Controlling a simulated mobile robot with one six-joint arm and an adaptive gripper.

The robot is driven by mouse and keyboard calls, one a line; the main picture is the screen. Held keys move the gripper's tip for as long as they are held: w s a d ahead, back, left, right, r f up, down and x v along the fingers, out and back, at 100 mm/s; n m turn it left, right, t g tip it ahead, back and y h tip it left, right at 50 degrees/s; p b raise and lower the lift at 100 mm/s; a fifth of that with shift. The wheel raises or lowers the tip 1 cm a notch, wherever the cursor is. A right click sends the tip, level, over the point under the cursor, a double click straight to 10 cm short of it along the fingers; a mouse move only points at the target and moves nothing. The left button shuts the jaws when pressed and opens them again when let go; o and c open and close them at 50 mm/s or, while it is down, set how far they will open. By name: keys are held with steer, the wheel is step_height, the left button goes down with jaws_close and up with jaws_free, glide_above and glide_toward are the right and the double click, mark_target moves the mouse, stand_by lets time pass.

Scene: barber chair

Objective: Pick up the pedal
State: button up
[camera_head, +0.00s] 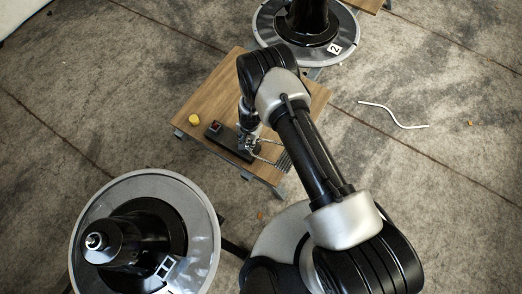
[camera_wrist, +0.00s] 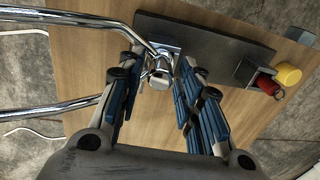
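A chrome tube assembly, which looks like the pedal (camera_wrist: 75,108), has two bent bars meeting at a small metal joint beside a long dark plate (camera_wrist: 205,48). In the head view the pedal's bars (camera_head: 268,158) lie over the wooden table near its front edge, with a ribbed end at the right. My gripper (camera_wrist: 163,65) is open, pointing down at the table. Its blue-padded fingers stand on either side of the metal joint, with visible gaps. I cannot tell whether they touch it. My gripper (camera_head: 246,146) partly hides the joint in the head view.
The wooden table (camera_head: 205,92) also bears a yellow cap (camera_head: 194,119) and a red part (camera_head: 214,127) at the dark plate's far end. Round chair bases stand at front left (camera_head: 90,205) and behind (camera_head: 345,45). A white bent rod (camera_head: 395,114) lies on the floor.

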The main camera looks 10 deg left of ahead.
steer(key=shift+f, duration=0.5)
steer(key=shift+r, duration=0.1)
steer(key=shift+c, duration=0.4)
jaws_close()
